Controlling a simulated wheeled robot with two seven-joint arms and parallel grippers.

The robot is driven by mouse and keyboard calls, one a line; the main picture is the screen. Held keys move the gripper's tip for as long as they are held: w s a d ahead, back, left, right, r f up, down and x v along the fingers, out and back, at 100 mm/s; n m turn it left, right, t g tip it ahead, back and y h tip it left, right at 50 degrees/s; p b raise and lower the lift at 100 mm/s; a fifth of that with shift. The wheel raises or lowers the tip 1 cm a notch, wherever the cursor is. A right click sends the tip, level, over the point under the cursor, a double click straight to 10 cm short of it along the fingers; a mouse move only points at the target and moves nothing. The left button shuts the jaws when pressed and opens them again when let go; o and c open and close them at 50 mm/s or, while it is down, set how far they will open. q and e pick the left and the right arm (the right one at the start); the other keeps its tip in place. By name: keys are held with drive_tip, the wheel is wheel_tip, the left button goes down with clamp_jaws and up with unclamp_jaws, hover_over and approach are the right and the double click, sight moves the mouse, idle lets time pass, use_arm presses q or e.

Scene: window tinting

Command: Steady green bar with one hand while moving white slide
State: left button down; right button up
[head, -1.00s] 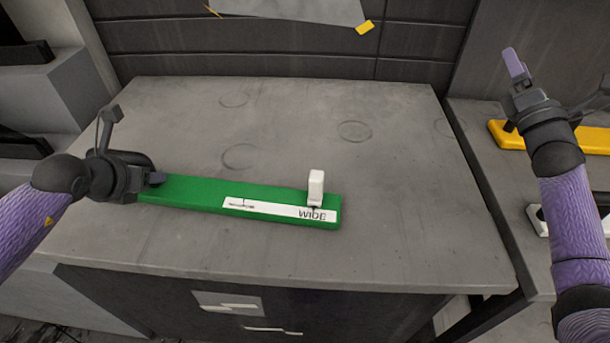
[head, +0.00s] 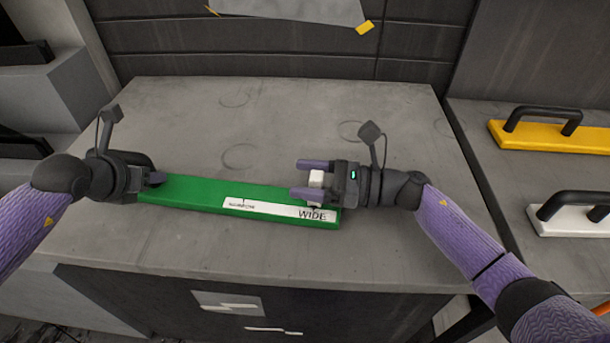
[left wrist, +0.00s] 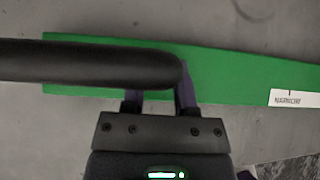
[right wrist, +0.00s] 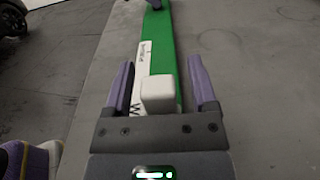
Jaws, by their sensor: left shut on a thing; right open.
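The green bar (head: 190,193) lies flat on the grey worktop, with a white label strip reading "WIDE" along its front edge. The white slide (head: 317,180) stands upright near the bar's right end, by "WIDE"; it also shows in the right wrist view (right wrist: 158,92). My left gripper (head: 155,180) is shut on the black handle (left wrist: 90,65) at the bar's left end. My right gripper (head: 305,178) is open, its two purple fingers on either side of the white slide. In the right wrist view gaps show between slide and fingers.
The grey worktop (head: 400,240) is clear behind and right of the bar, with faint ring marks. On a side surface at right lie a yellow bar (head: 550,138) and a white bar (head: 575,222), each with a black handle.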

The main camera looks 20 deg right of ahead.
drive_tip(key=shift+w+a, duration=0.1)
drive_tip(key=shift+a, duration=0.15)
clamp_jaws()
idle(1.3)
